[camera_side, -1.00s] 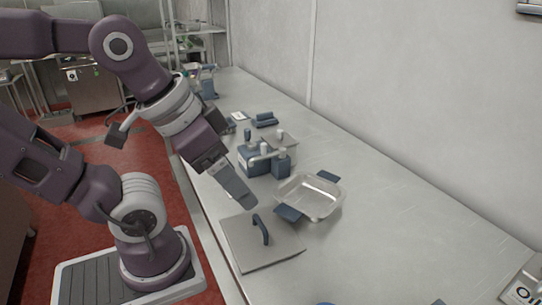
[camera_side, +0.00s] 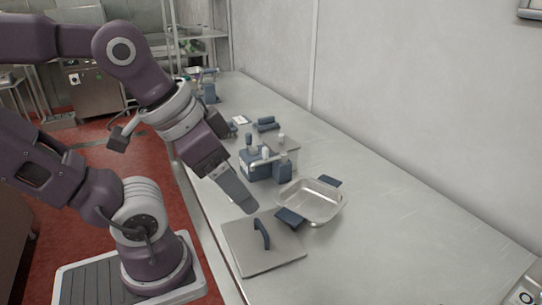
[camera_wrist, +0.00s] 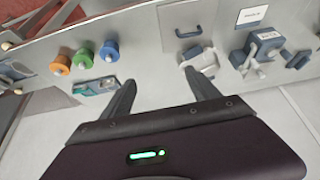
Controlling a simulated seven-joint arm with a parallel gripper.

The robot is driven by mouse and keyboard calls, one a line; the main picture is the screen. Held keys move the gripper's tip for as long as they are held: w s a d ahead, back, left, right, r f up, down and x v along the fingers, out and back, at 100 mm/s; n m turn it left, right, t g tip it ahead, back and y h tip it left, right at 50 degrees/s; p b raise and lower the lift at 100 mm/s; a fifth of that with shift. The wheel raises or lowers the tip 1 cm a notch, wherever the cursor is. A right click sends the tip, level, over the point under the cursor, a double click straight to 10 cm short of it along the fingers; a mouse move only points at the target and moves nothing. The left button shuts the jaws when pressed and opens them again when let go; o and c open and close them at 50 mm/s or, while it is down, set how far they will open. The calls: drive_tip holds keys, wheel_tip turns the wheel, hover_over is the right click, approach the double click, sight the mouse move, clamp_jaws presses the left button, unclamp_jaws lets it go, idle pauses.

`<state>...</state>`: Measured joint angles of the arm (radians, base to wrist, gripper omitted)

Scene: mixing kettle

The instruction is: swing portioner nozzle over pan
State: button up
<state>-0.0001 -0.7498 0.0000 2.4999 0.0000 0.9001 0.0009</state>
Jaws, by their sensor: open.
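The pan (camera_side: 326,205) is a shallow silver square dish with blue handles, on the steel counter; it also shows in the wrist view (camera_wrist: 203,62). The portioner (camera_side: 257,172) is a blue and grey machine just behind the pan; it also shows in the wrist view (camera_wrist: 270,45). Its pale nozzle arm (camera_side: 265,160) runs across the machine's front, apart from the pan. My gripper (camera_side: 250,208) hangs left of the pan, above the counter. In the wrist view its two fingers (camera_wrist: 160,76) stand apart with nothing between them.
A flat grey lid (camera_side: 275,259) with a blue upright handle lies in front of the pan. Orange (camera_wrist: 61,64), green (camera_wrist: 84,58) and blue (camera_wrist: 109,51) round items show at the wrist view's left. The counter's right side (camera_side: 420,225) is clear up to the wall.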

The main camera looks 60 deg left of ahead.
drive_tip(key=w, duration=0.1)
drive_tip(key=w+a+r+m, duration=0.2)
drive_tip(key=w, duration=0.1)
drive_tip(key=shift+g, duration=0.4)
drive_tip(key=c, duration=0.6)
drive_tip(key=m+g, duration=0.5)
drive_tip(key=m, duration=1.1)
hover_over(265, 148)
wheel_tip(265, 148, down, 8)
drive_tip(key=shift+f, duration=4.2)
drive_tip(key=shift+f, duration=0.1)
drive_tip(key=c, duration=0.6)
